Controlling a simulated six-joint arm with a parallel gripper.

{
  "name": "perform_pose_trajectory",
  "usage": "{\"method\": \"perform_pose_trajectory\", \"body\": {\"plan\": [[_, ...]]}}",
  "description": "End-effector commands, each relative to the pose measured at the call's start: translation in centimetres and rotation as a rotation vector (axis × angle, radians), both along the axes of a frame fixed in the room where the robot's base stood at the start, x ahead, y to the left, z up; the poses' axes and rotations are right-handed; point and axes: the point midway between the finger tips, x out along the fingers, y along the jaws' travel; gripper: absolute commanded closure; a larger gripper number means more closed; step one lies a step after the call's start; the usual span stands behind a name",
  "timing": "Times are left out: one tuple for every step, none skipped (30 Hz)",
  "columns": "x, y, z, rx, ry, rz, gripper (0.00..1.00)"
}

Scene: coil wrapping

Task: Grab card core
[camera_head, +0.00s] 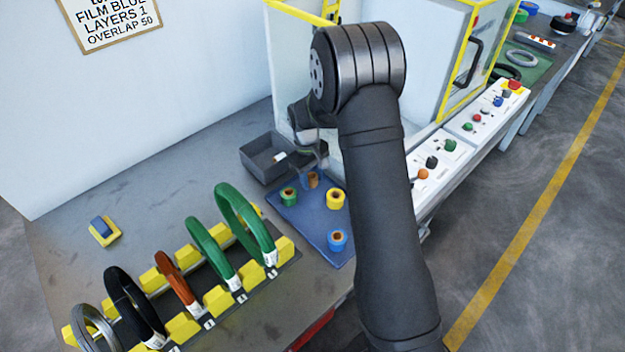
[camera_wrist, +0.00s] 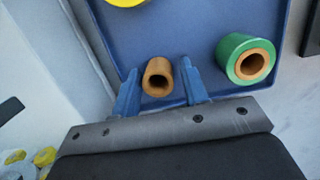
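The card core (camera_wrist: 158,77) is a small brown hollow tube on the blue mat (camera_wrist: 215,20) in the wrist view. It also shows small in the head view (camera_head: 312,181), partly hidden by my fingers. My gripper (camera_wrist: 159,70) is open, with one blue finger on each side of the core and visible gaps between. I cannot tell how high the fingertips are above the mat. A green film roll (camera_wrist: 246,60) with a brown core lies right of the right finger.
Yellow (camera_head: 335,198) and blue (camera_head: 338,240) rolls stand on the mat, with a green roll (camera_head: 289,195) at its left. A grey bin (camera_head: 262,160) stands behind. A yellow rack (camera_head: 218,298) holds several coils. A button panel (camera_head: 440,165) is at the right.

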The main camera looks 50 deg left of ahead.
Motion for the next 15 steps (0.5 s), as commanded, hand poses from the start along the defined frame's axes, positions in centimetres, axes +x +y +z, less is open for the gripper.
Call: {"method": "perform_pose_trajectory", "body": {"plan": [[0.00,0.00,0.02,0.000,0.000,0.000,0.70],[0.00,0.00,0.02,0.000,0.000,0.000,0.76],[0.00,0.00,0.02,0.000,0.000,0.000,0.84],[0.00,0.00,0.02,0.000,0.000,0.000,0.90],[0.00,0.00,0.02,0.000,0.000,0.000,0.94],[0.00,0.00,0.02,0.000,0.000,0.000,0.94],[0.00,0.00,0.02,0.000,0.000,0.000,0.94],[-0.01,0.00,0.02,0.000,0.000,0.000,0.94],[-0.01,0.00,0.02,0.000,0.000,0.000,0.94],[-0.01,0.00,0.02,0.000,0.000,0.000,0.94],[-0.01,0.00,0.03,0.000,0.000,0.000,0.94],[0.00,0.01,0.05,0.000,0.000,0.000,0.94],[0.00,0.01,0.10,0.000,0.000,0.000,0.94],[0.00,0.02,0.17,0.000,0.000,0.000,0.94],[0.00,0.03,0.33,0.000,0.000,0.000,0.94]]}}
